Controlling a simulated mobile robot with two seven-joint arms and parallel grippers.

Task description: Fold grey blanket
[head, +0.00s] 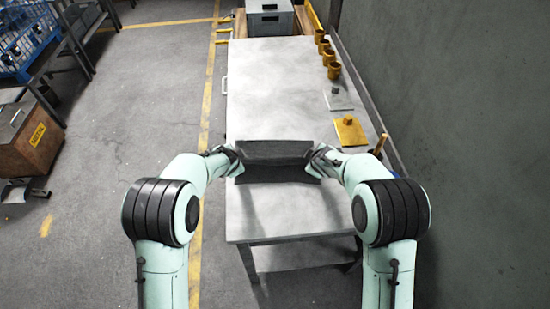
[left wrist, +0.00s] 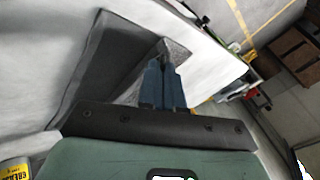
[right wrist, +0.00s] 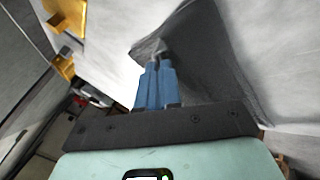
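The grey blanket (head: 275,152) lies across the middle of the light table, with a darker raised or folded strip and a part nearer me. My left gripper (head: 234,160) is at the blanket's left edge. In the left wrist view its blue fingers (left wrist: 162,62) are together on a corner of the blanket (left wrist: 108,60). My right gripper (head: 315,160) is at the blanket's right edge. In the right wrist view its fingers (right wrist: 156,60) are together on the other corner of the blanket (right wrist: 215,60), which lifts there. The blanket's underside is hidden.
The table (head: 270,80) is bare beyond the blanket and in front of it. Several yellow cups (head: 328,57) stand along its right edge, with a yellow plate (head: 350,131) and a grey plate (head: 338,98) nearer. A wall (head: 450,110) is close on the right.

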